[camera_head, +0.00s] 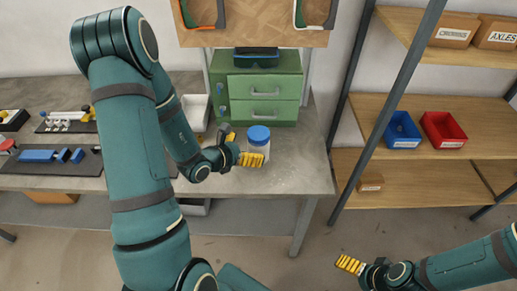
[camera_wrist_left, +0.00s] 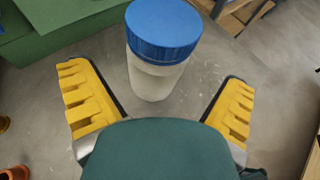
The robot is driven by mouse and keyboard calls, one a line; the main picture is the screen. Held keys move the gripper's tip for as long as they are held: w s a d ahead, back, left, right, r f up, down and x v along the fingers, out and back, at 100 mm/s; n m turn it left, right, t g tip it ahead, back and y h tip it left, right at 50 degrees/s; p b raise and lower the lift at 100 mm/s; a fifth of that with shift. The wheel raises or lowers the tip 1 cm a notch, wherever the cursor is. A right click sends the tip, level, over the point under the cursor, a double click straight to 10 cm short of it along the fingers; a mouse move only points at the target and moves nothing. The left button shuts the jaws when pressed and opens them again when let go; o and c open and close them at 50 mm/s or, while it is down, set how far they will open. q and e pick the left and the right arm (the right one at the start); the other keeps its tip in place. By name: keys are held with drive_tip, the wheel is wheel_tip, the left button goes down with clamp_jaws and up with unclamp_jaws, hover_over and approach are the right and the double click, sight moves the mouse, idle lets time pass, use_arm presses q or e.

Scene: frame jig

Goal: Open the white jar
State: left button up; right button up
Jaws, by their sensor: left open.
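The white jar (camera_head: 258,149) stands upright on the grey workbench in front of the green drawer cabinet. Its blue lid (camera_head: 259,134) is on it. In the left wrist view the jar (camera_wrist_left: 155,82) with its blue lid (camera_wrist_left: 164,28) stands just ahead of my left gripper, between the directions of the two fingers. My left gripper (camera_head: 242,148) is open, with yellow ridged fingers apart on either side of the jar; I cannot tell that either touches it. My right gripper (camera_head: 351,265) is away from the bench at the lower right; whether its fingers are apart is unclear.
The green drawer cabinet (camera_head: 264,88) stands close behind the jar. The grey workbench (camera_head: 305,172) is clear to the jar's right. Dark mats with tools lie on the left. A shelf on the right holds a blue bin (camera_head: 402,130) and a red bin (camera_head: 443,130).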

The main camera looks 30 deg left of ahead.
use_arm(q)
drive_tip(key=shift+b+x, duration=0.3)
drive_tip(key=shift+x, duration=2.45)
drive_tip(key=shift+a, duration=0.1)
drive_tip(key=c, duration=1.2)
